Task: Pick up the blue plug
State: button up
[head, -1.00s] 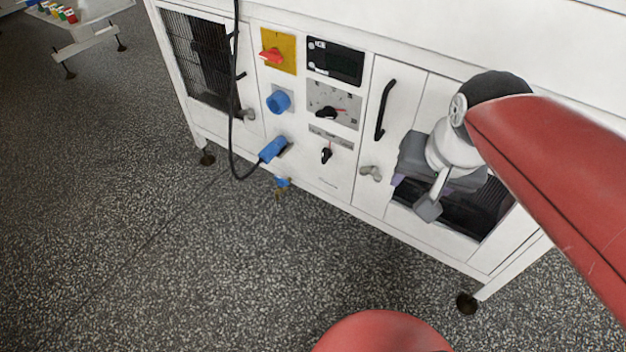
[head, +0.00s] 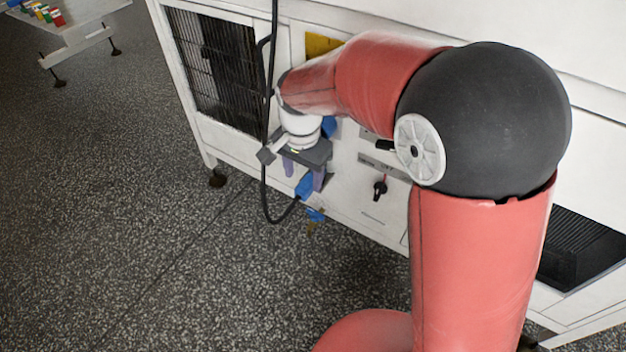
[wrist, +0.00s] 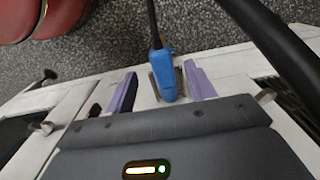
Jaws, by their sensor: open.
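The blue plug (head: 304,187) hangs at the front of the white machine, with a black cable leading from its lower end. It also shows in the wrist view (wrist: 165,76). My gripper (head: 304,176) is open at the plug, with one purple finger on either side. In the wrist view my gripper (wrist: 161,90) has the plug between its fingers, closer to the right finger, with a wider gap on the left. I cannot tell whether the right finger touches it. My gripper body hides part of the machine front.
The black cable (head: 266,190) loops down the machine's front on the left of my gripper. A blue socket (head: 329,127) shows partly behind my wrist. A small blue fitting (head: 316,214) hangs below the plug. A black knob (head: 380,188) is to the right. The floor in front is clear.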

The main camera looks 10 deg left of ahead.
aim_at(303, 187)
notch_tip(303, 187, down, 4)
jog(key=shift+a+f+b, duration=0.1)
jog(key=shift+f+b, duration=0.05)
jog(key=shift+b, duration=0.25)
jog(key=shift+c, duration=0.4)
grip_shut()
